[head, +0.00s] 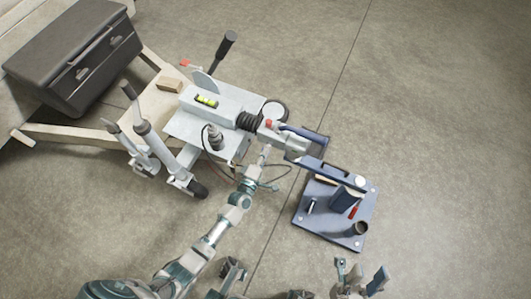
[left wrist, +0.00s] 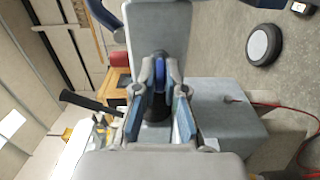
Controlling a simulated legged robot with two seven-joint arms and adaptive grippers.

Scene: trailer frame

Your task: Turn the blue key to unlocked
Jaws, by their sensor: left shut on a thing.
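The blue key (left wrist: 158,78) shows between the two fingers of my left gripper (left wrist: 158,112) in the left wrist view, upright in front of a grey metal block. The fingers are closed on it from both sides, and its lower part is partly hidden by them. In the head view my left gripper (head: 264,153) is at the underside of the grey trailer coupling (head: 272,132), and I cannot make out the key there. My right gripper (head: 361,279) is low at the right, with its fingers apart and empty, away from the coupling.
A blue-grey stand (head: 335,225) with a post and small tools is right of the coupling. Cables (head: 272,184) hang near my left arm. The floor at right is clear.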

